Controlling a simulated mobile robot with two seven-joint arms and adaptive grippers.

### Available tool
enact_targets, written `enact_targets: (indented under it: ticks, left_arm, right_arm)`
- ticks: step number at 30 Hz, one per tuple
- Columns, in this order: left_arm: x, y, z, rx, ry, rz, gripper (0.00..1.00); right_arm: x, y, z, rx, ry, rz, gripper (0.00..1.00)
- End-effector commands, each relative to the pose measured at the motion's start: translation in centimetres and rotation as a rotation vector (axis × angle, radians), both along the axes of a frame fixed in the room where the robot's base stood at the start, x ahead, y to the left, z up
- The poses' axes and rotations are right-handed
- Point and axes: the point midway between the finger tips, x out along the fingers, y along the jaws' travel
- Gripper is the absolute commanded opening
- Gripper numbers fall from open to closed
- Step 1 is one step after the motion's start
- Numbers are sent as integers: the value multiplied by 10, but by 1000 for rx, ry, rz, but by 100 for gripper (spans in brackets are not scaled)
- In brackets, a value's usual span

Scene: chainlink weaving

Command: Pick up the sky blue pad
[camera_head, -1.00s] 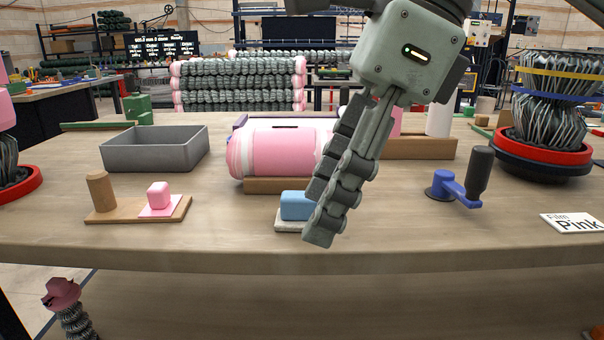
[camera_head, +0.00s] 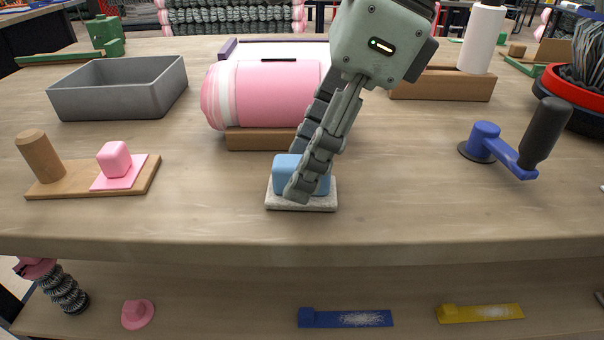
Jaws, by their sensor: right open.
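The sky blue pad (camera_head: 284,173) is a small rounded block on a pale square base (camera_head: 318,204) near the table's front edge, in the middle of the head view. My right gripper (camera_head: 305,185) comes down from above, over the pad. Its fingers hide the pad's middle and part of its right side. The fingers overlap one another in this view, and I cannot tell whether they touch the pad. The jaws are open. My left gripper is not in view.
A pink roll (camera_head: 262,95) on a wooden stand lies just behind the pad. A wooden board (camera_head: 75,185) with a peg and a pink pad (camera_head: 115,158) is at left, before a grey tray (camera_head: 110,98). A blue crank (camera_head: 488,143) stands at right. Table is clear between.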

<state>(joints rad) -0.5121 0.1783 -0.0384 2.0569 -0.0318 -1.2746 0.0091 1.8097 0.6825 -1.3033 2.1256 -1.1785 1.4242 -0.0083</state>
Motion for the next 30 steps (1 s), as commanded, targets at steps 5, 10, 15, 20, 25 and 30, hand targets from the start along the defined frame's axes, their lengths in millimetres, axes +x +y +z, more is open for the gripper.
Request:
enact_targets:
  ticks: [5, 10, 15, 20, 25, 30]
  left_arm:
    - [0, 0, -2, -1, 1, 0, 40]
    - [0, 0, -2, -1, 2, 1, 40]
    - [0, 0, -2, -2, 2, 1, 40]
    - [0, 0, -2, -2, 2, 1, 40]
    - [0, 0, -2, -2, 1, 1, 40]
    - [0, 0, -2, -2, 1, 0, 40]
  right_arm:
    - [0, 5, -11, 0, 0, 0, 50]
    - [0, 5, -11, 1, -1, 0, 50]
    - [0, 5, -11, 1, -1, 0, 30]
    - [0, 5, -10, 1, -1, 0, 10]
    - [0, 5, -10, 1, -1, 0, 0]
    - [0, 5, -10, 1, -1, 0, 0]
